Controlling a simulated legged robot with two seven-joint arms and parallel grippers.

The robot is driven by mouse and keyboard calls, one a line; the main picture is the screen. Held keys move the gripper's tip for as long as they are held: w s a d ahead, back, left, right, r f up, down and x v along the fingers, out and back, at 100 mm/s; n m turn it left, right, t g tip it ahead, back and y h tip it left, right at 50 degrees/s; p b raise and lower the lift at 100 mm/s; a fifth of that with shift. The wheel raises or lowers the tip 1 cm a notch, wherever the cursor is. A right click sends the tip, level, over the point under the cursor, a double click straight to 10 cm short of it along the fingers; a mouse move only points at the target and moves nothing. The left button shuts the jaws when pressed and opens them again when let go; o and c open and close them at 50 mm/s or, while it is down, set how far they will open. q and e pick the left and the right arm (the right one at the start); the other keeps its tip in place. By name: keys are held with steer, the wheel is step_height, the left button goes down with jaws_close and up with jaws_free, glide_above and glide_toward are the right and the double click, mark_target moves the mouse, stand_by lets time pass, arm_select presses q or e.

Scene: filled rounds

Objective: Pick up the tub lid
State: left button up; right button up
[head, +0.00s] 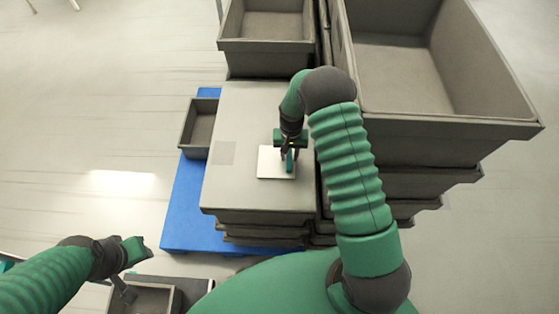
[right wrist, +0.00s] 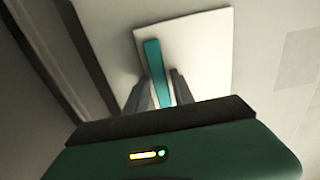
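The tub lid is a white square plate (head: 266,164) with a raised teal bar as its handle. It lies flat on the grey top of a stack. In the right wrist view the lid (right wrist: 205,45) shows below the fingers, with the teal handle (right wrist: 153,60) between them. My right gripper (head: 291,152) points down over the lid. Its two fingers stand on either side of the handle, apart, with a narrow gap visible; contact is not clear. My left gripper (head: 132,270) is at the lower left, far from the lid; its fingers are not clear.
Large grey tubs (head: 400,125) are stacked on the right, and another grey tub (head: 265,46) stands behind. A small grey bin (head: 198,146) sits left of the stack on a blue pallet (head: 180,215). A grey bin (head: 150,288) is near my left gripper. The left floor is clear.

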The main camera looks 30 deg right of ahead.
steer(key=shift+a+r, duration=0.1)
steer(key=shift+a, duration=0.15)
jaws_close()
steer(key=shift+d, duration=0.15)
